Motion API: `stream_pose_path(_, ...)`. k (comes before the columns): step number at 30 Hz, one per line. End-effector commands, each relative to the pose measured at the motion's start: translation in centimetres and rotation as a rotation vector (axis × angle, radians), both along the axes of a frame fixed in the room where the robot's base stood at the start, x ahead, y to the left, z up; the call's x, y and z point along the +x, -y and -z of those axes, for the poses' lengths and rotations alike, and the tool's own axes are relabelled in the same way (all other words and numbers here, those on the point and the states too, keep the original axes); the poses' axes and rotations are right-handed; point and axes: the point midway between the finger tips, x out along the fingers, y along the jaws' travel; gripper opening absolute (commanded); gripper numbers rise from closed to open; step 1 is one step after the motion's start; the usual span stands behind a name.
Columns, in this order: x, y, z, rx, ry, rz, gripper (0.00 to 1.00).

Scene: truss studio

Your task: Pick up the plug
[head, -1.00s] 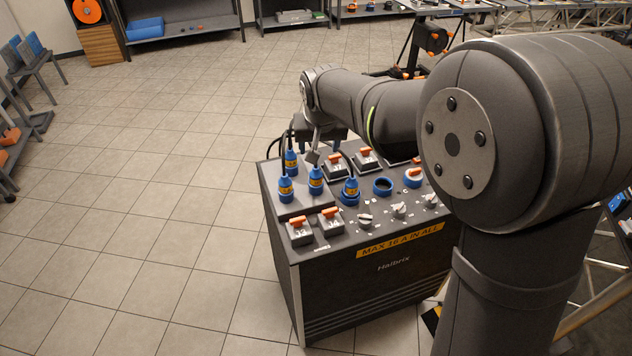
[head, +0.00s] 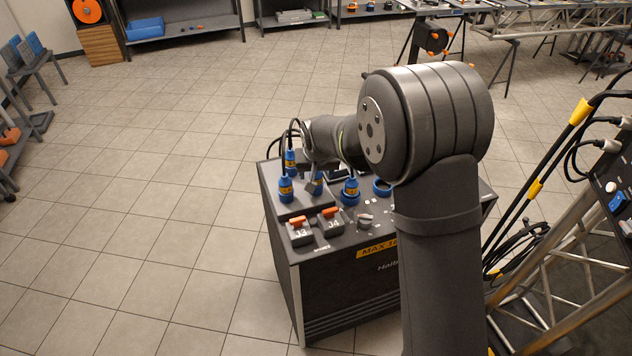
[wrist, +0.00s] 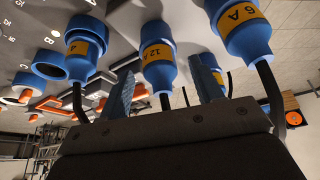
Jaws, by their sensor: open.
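Several blue plugs with yellow labels stand upright on the dark panel box. In the wrist view a plug marked 12 A (wrist: 158,62) sits between the two spread fingers of my gripper (wrist: 163,72), its black cable hanging toward the palm. I cannot tell whether either finger touches it. In the head view this looks to be the plug (head: 316,186) partly hidden by my gripper. A plug marked 6 A (wrist: 243,32) is to the right in the wrist view, and a plug marked 4 (wrist: 84,46) is to the left in a blue socket.
An empty blue socket (head: 382,187) is right of the plugs. Orange-handled switches (head: 300,232) and a grey knob (head: 365,220) lie along the box front. Another plug (head: 350,187) and black cables stand close to my gripper. The tiled floor (head: 150,230) left of the box is clear.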

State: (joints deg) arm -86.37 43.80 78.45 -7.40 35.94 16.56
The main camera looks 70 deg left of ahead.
Motion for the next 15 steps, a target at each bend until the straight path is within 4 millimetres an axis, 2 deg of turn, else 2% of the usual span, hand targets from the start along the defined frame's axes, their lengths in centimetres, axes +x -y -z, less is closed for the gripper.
stream_pose_path(4,0.2,-0.6,1.4,0.000,0.000,0.000,0.60)
stream_pose_path(13,0.2,-0.8,1.7,0.001,-0.001,0.000,0.60)
stream_pose_path(15,0.2,-0.8,1.7,0.001,-0.001,0.000,0.46)
